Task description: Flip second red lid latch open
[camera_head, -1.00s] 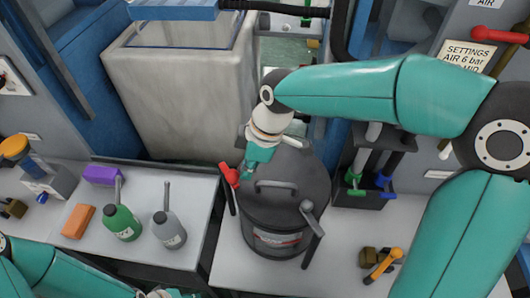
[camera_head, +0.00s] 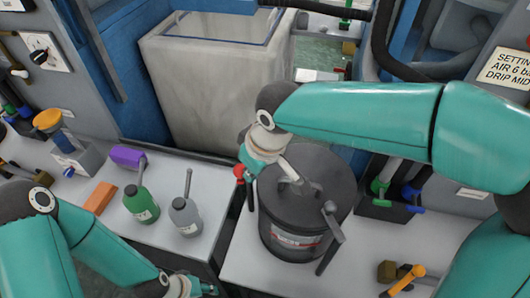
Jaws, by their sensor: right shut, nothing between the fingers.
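The dark grey pot (camera_head: 292,232) with a round lid (camera_head: 325,168) stands on the right-hand bench. A latch with a red end (camera_head: 239,171) is at the lid's left edge, its dark bar hanging down the pot's side. A grey latch (camera_head: 332,214) is at the front right of the pot. My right gripper (camera_head: 247,162) is shut and empty, right at the red latch; I cannot tell whether it touches it. It hides part of the lid's left edge. My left gripper (camera_head: 207,289) is low at the bottom edge, small and partly cut off.
A green bottle (camera_head: 141,204) and a grey bottle (camera_head: 185,216) stand on the left bench, with an orange block (camera_head: 99,198) and a purple block (camera_head: 127,156). A big pale tub (camera_head: 205,85) stands behind. An orange-handled tool (camera_head: 402,281) lies right of the pot.

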